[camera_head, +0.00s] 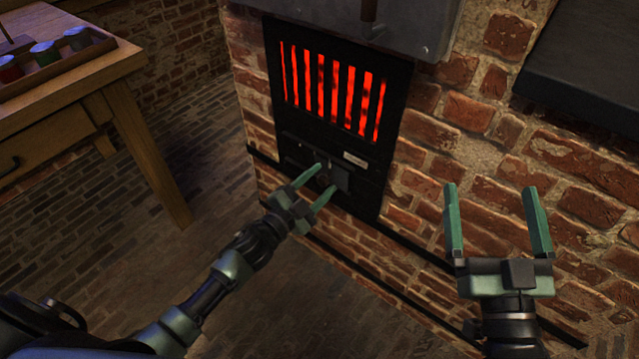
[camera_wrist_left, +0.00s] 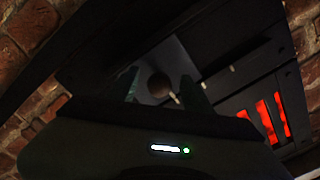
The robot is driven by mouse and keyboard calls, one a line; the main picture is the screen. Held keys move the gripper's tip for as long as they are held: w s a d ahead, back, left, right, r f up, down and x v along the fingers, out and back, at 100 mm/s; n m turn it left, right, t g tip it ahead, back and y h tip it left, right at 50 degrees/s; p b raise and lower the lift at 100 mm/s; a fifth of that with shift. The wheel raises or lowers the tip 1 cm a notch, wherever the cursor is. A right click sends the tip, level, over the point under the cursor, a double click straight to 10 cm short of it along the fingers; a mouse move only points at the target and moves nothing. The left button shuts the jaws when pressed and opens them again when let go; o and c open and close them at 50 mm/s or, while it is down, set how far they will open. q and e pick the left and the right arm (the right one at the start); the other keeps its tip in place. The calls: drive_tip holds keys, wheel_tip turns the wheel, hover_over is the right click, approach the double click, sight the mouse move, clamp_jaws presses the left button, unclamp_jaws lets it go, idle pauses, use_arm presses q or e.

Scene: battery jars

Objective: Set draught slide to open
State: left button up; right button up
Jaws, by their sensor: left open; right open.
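The draught slide (camera_head: 341,178) is a dark grey plate with a round knob, low on the black furnace front below the glowing grate. My left gripper (camera_head: 324,181) is open, with its green fingertips at the slide and the knob (camera_head: 323,179) between or just behind them. In the left wrist view the round knob (camera_wrist_left: 159,86) shows between the two open fingers (camera_wrist_left: 160,88); I cannot tell whether they touch it. A small pale label (camera_head: 355,159) sits above the slide. My right gripper (camera_head: 497,222) is open and empty in front of the brick wall, right of the furnace.
The grate (camera_head: 330,90) glows red behind vertical bars. A wooden table (camera_head: 80,88) with a tray of coloured jars (camera_head: 45,54) stands at the left. A dark ledge (camera_head: 585,75) is at the upper right. The brick floor between table and furnace is clear.

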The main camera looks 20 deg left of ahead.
use_arm(q)
drive_tip(key=shift+c, duration=0.3)
clamp_jaws()
drive_tip(key=shift+a, duration=0.1)
idle(1.0)
